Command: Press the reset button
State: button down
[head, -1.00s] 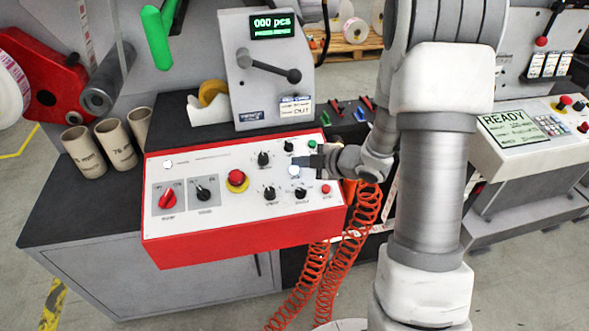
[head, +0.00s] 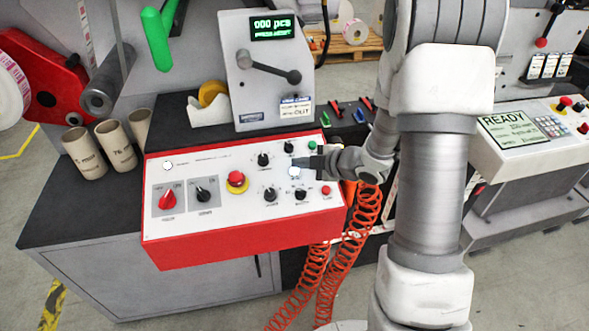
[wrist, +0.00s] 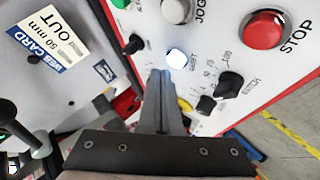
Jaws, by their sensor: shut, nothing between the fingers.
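The reset button is a white lit round button on the sloped white panel of a red control box (head: 200,250). It shows in the head view (head: 294,171) and in the wrist view (wrist: 177,58), where the label beside it reads RESET. My gripper (head: 306,163) is shut and empty, just to the right of the button in the head view. In the wrist view its closed fingertips (wrist: 162,73) lie just below and left of the button, which is uncovered. I cannot tell how wide the gap between tips and panel is.
Close by on the panel are a black knob (wrist: 231,84), a grey JOG button (wrist: 176,10) and a red STOP button (wrist: 264,30). A red mushroom button (head: 236,179) sits further left. The counter housing (head: 262,90) rises behind. Orange coiled hoses (head: 365,215) hang at the right.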

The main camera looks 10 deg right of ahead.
aim_at(301, 183)
dwell(0.7)
jog(key=shift+w+f+b, duration=0.1)
jog(key=shift+f+b, duration=0.3)
jog(key=shift+w+f+b, duration=0.1)
jog(key=shift+f+b, duration=0.3)
jog(key=shift+f, duration=0.05)
dwell(0.4)
jog(key=shift+r, duration=0.1)
jog(key=shift+s+r+p, duration=0.2)
jog(key=shift+r+p, duration=0.45)
jog(key=shift+r, duration=0.1)
jog(key=shift+s+r+p, duration=0.25)
jog(key=shift+r+p, duration=0.35)
jog(key=shift+r, duration=0.2)
jog(key=shift+s+r+p, duration=0.2)
jog(key=shift+r+p, duration=0.45)
jog(key=shift+r, duration=0.15)
jog(key=shift+s+r+p, duration=0.25)
jog(key=shift+r+p, duration=0.35)
jog(key=shift+r, duration=0.2)
